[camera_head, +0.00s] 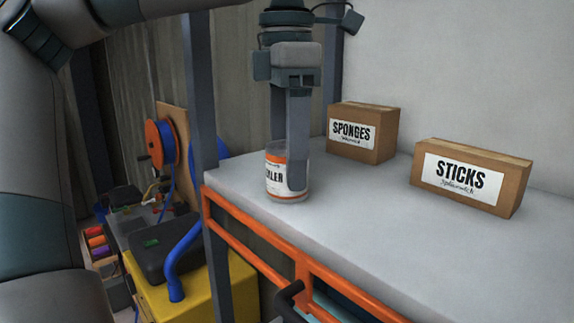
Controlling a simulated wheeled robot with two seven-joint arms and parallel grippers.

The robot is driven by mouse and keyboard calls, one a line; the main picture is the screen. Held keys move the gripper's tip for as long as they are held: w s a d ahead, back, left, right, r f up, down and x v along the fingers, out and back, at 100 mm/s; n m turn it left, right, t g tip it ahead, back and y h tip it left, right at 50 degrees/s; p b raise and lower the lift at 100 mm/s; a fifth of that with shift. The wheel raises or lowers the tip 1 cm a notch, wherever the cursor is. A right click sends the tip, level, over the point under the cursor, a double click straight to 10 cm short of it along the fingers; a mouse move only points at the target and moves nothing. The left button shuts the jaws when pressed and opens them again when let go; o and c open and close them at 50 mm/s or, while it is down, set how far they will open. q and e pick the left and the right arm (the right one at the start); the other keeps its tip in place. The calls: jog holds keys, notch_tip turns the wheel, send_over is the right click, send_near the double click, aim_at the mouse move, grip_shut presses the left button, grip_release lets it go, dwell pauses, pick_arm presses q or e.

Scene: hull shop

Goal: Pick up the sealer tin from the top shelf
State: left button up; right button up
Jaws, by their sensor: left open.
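Whether a finger touches the tin, I cannot tell. My right gripper is not in view.
A "SPONGES" box (362,134) stands behind and right of the tin, and a "STICKS" box (470,178) farther right. A grey post (202,90) rises at the shelf's left corner. An orange rail (262,252) runs below the front edge. The shelf's front middle is clear.

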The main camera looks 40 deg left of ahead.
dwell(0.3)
pick_arm(q)
jog(key=c, duration=1.4)
jog(key=shift+o, duration=0.2)
jog(key=shift+r, duration=0.2)
jog(key=shift+w+r+b, duration=0.1)
jog(key=shift+r+b, duration=0.4)
jog(key=shift+b, duration=0.1)
notch_tip(320, 180, up, 2)
jog(key=shift+r+b, duration=0.1)
jog(key=shift+b, duration=0.5)
jog(key=d+r, duration=0.7)
jog(key=d, duration=0.4)
jog(key=shift+d+r+b, duration=0.25)
jog(key=shift+d+b, duration=0.05)
jog(key=shift+d, duration=0.1)
